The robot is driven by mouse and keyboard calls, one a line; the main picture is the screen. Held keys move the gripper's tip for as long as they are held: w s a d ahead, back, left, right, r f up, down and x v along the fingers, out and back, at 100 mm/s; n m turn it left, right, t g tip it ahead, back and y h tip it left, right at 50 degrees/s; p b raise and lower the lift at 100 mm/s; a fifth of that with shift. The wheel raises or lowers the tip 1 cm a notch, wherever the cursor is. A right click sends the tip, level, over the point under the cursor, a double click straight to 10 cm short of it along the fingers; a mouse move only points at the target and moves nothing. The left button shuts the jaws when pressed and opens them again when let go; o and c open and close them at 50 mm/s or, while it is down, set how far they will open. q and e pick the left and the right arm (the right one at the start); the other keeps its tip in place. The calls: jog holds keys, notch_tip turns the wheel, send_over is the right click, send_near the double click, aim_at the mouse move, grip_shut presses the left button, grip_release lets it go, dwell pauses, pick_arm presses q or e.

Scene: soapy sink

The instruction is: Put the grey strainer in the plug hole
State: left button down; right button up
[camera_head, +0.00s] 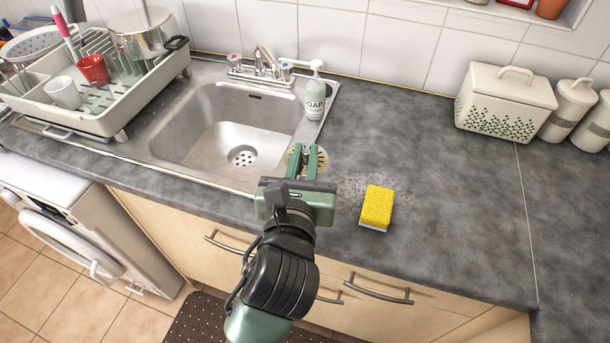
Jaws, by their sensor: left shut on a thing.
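The steel sink (203,125) is set in the counter, with the plug hole (242,156) in its floor, showing dark openings. My left gripper (309,151) is over the sink's right rim, to the right of the plug hole. It is shut on a round, perforated, brownish-grey strainer (293,161). The fingers hide the middle of the strainer, and I cannot tell how high it is above the rim. My right gripper is not in view.
A soap bottle (315,98) stands just behind the gripper, at the sink's right corner. The tap (262,66) is behind the basin. A yellow sponge (377,207) lies on the counter at right. A loaded dish rack (100,119) stands at left.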

aim_at(305, 165)
pick_arm(q)
notch_tip(305, 165, up, 4)
jog(key=shift+p, duration=0.3)
jog(key=a+f+y, duration=0.1)
jog(key=a+f, duration=0.3)
jog(key=a, duration=0.5)
jog(key=s+a+f+n+y, duration=0.1)
jog(key=a+f, duration=0.3)
jog(key=a, duration=0.5)
jog(key=shift+a, duration=0.35)
jog(key=shift+f, duration=0.15)
